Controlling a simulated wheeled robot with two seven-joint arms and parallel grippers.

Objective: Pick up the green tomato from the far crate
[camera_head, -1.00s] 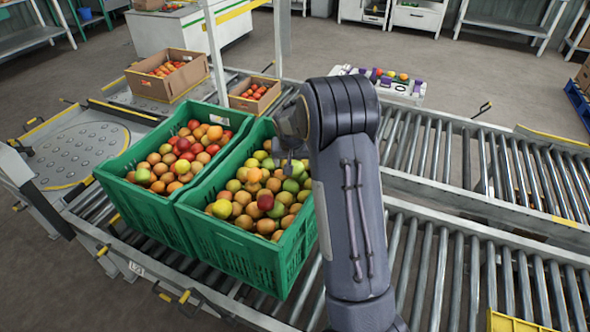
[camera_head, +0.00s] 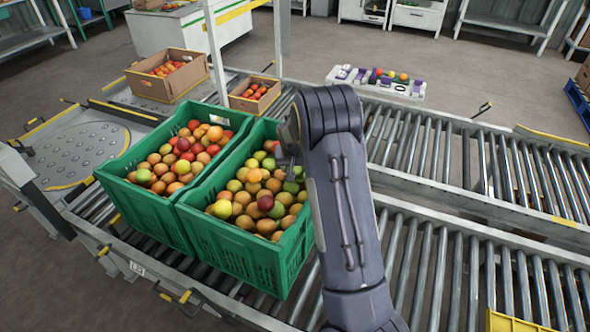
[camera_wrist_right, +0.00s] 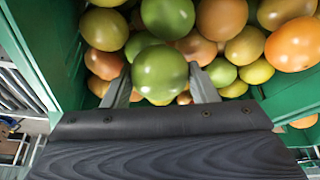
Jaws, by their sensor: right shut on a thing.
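Two green crates full of mixed tomatoes stand side by side on the roller conveyor, a left crate (camera_head: 150,217) and a right crate (camera_head: 240,262). My right gripper (camera_wrist_right: 160,85) is inside a green crate and is shut on a glossy green tomato (camera_wrist_right: 160,68), with one finger on each side of it. In the head view the right gripper (camera_head: 290,160) is at the far right corner of the right crate, mostly hidden by my arm. Another green tomato (camera_wrist_right: 167,17) lies just beyond the held one. My left gripper is not in view.
Orange, red and yellow-green tomatoes crowd around the fingers. The green crate wall (camera_wrist_right: 40,40) is close on the left in the wrist view. Cardboard boxes (camera_head: 185,82) of tomatoes and a white tray (camera_head: 345,76) stand beyond.

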